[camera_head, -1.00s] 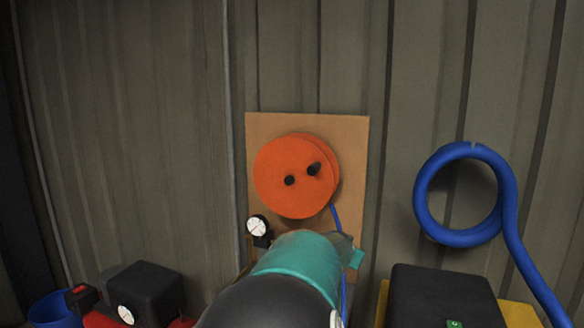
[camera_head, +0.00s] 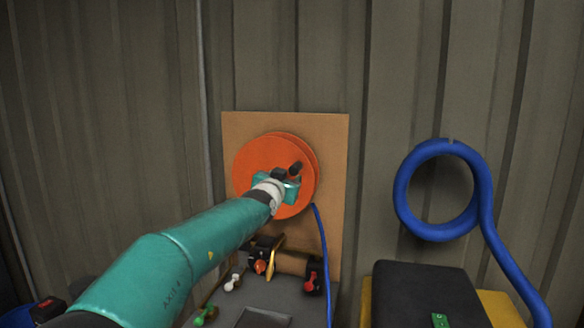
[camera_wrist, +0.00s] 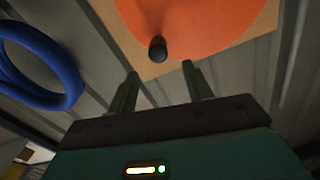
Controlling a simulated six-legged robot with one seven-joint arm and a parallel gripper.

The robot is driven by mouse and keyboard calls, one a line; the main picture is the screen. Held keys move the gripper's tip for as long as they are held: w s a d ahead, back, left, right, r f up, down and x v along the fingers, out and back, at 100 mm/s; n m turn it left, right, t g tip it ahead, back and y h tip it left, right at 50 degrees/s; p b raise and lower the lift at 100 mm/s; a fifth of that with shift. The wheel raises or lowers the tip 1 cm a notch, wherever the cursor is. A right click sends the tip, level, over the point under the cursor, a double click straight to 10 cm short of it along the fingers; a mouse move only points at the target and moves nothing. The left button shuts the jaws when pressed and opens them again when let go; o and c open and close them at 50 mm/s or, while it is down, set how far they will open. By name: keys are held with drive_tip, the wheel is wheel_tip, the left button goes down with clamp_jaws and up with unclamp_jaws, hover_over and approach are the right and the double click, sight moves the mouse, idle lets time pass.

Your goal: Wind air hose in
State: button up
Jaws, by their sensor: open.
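The orange hose reel (camera_head: 256,157) is mounted on a brown board (camera_head: 335,150) on the wall. Its black crank knob (camera_head: 295,168) sticks out at the upper right of the reel's face. A thin blue air hose (camera_head: 321,235) hangs from the reel's lower right. My gripper (camera_head: 291,183) is in front of the reel, just below the knob, and hides the reel's middle. In the wrist view my gripper (camera_wrist: 160,70) is open, its two fingers apart and empty. The knob (camera_wrist: 157,49) shows just beyond the fingertips, roughly between them, against the orange disc (camera_wrist: 205,20).
Below the board is a grey surface (camera_head: 280,293) with small valves and a red-handled fitting (camera_head: 312,281). A thick blue coiled hose (camera_head: 405,205) hangs on the wall at right. A black case (camera_head: 415,290) sits at lower right. The wall space above the reel is clear.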

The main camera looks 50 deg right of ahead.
sight(297, 167)
drive_tip(key=x, duration=1.2)
drive_tip(key=shift+s+d, duration=0.1)
drive_tip(key=shift+d, duration=0.05)
drive_tip(key=shift+f, duration=0.1)
clamp_jaws()
